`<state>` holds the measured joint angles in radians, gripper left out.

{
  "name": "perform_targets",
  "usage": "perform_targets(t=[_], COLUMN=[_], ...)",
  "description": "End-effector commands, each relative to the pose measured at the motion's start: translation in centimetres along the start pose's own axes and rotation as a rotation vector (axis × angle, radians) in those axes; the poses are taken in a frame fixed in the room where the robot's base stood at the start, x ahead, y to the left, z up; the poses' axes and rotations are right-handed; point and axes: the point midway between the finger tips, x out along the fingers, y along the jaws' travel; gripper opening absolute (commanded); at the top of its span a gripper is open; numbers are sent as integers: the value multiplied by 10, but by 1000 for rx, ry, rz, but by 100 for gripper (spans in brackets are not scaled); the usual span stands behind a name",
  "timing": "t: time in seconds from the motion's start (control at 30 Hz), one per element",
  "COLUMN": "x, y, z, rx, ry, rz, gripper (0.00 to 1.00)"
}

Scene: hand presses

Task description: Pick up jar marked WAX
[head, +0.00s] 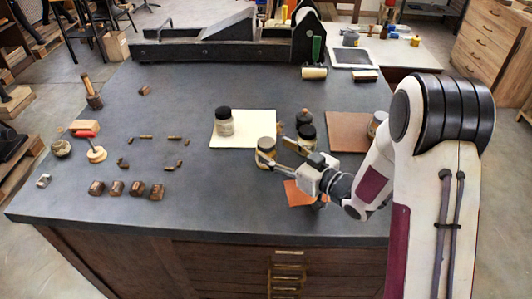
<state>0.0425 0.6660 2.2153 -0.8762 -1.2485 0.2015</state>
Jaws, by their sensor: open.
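A jar with a tan lid (266,144) stands on the dark worktop near the middle. My gripper (275,151) is open at this jar, with its fingers reaching toward it from the right. One finger crosses in front of the jar's lower part; whether they touch cannot be told. A black-lidded jar (224,124) stands upright on a pale sheet (256,126). Another dark-lidded jar (307,132) stands just behind my gripper, partly hidden. A further jar (376,122) is partly covered by my arm. The labels are too small to read, so I cannot tell which says WAX.
A brown sheet (345,132) lies to the right and an orange sheet (295,196) under my gripper. A long press (220,43) stands along the back edge. Several small blocks (116,188) and a red-handled tool (92,142) lie at left. The front middle worktop (225,205) is clear.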

Motion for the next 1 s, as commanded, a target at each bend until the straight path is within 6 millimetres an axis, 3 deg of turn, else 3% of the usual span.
perform_targets(t=[0.37, 0.8, 1.0], x=[4, 46, 52], y=[0, 1, 1], z=[-1, -6, -5], rx=[-1, -2, 0], ry=[1, 0, 0], rz=[0, -1, 0], gripper=[55, 55, 55])
